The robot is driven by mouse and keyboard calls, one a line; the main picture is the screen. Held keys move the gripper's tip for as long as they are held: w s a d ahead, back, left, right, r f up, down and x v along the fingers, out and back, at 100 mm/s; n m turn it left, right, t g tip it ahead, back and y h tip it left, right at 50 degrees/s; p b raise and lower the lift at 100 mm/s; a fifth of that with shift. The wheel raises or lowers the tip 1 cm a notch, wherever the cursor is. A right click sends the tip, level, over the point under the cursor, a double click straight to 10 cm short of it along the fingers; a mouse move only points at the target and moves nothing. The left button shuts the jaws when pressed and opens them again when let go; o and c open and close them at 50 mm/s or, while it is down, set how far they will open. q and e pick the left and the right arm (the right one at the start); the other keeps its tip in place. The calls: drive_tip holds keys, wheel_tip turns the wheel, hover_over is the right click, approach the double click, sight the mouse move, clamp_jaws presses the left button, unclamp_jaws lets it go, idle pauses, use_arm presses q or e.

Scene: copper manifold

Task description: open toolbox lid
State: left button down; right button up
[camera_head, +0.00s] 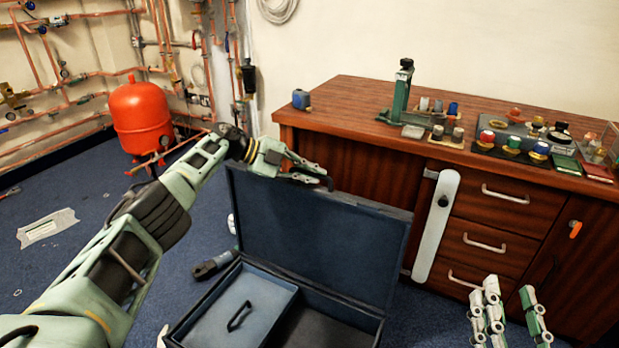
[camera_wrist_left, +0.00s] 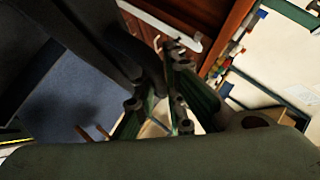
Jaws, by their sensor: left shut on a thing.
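The dark blue toolbox (camera_head: 262,309) stands on the floor with its lid (camera_head: 322,236) raised, roughly upright. My left gripper (camera_head: 308,174) is at the lid's top edge, shut on the lid at a dark, curved handle-like part. In the left wrist view the left gripper's fingers (camera_wrist_left: 160,100) partly hide what they hold, and the dark lid (camera_wrist_left: 60,50) appears to fill the left side. Inside the toolbox is a blue tray (camera_head: 250,297) with a black handle. My right gripper (camera_head: 513,312) is open and empty at the lower right, apart from the toolbox.
A wooden workbench (camera_head: 352,165) with drawers stands behind and right of the lid, with tools and coloured caps on top. A red tank (camera_head: 141,117) and copper pipes are at the back left. A dark tool (camera_head: 213,265) lies on the blue floor left of the toolbox.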

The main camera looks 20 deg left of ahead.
idle(0.4)
use_arm(q)
drive_tip(key=c, duration=1.8)
unclamp_jaws()
drive_tip(key=shift+a, duration=0.1)
drive_tip(key=v, duration=1.2)
drive_tip(key=shift+r, duration=0.1)
